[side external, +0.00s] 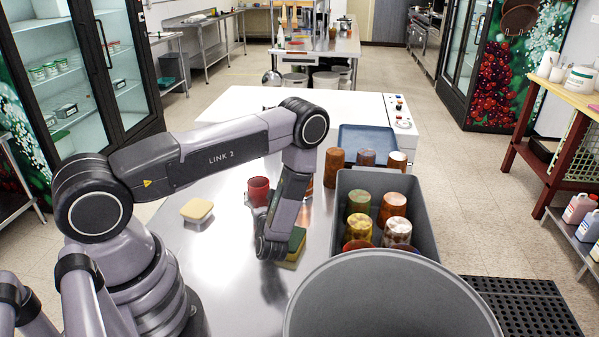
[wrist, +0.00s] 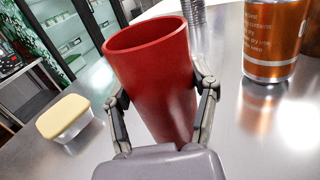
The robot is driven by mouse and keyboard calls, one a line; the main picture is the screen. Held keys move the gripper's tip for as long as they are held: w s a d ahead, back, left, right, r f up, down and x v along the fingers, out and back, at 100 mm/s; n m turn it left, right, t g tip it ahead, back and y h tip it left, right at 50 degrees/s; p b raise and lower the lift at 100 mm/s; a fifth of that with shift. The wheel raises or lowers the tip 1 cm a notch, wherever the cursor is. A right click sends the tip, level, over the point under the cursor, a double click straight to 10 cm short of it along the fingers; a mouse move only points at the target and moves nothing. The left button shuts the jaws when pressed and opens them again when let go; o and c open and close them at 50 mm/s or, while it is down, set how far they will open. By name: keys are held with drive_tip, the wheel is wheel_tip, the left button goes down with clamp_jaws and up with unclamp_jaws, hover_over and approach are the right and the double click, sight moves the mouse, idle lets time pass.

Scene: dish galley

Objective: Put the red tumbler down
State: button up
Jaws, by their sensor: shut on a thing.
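The red tumbler (wrist: 150,75) stands between the two fingers of my gripper (wrist: 162,112) in the wrist view, mouth up, with a finger against each side. My gripper is shut on it. In the side view the red tumbler (side external: 258,191) shows low over the steel counter (side external: 215,255), left of my wrist, which hides part of it and much of the gripper. I cannot tell whether its base touches the counter.
A container with a yellow lid (side external: 197,210) sits left of the tumbler. An orange can (wrist: 272,40) stands to the right in the wrist view. A sponge (side external: 297,243), a grey bin of tumblers (side external: 425,215), a blue tray (side external: 365,140) and a large round grey bin (side external: 390,300) stand rightward.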

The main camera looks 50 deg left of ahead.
drive_tip(key=shift+f, duration=0.4)
drive_tip(key=shift+f, duration=0.1)
drive_tip(key=o, duration=1.2)
drive_tip(key=shift+c, duration=0.2)
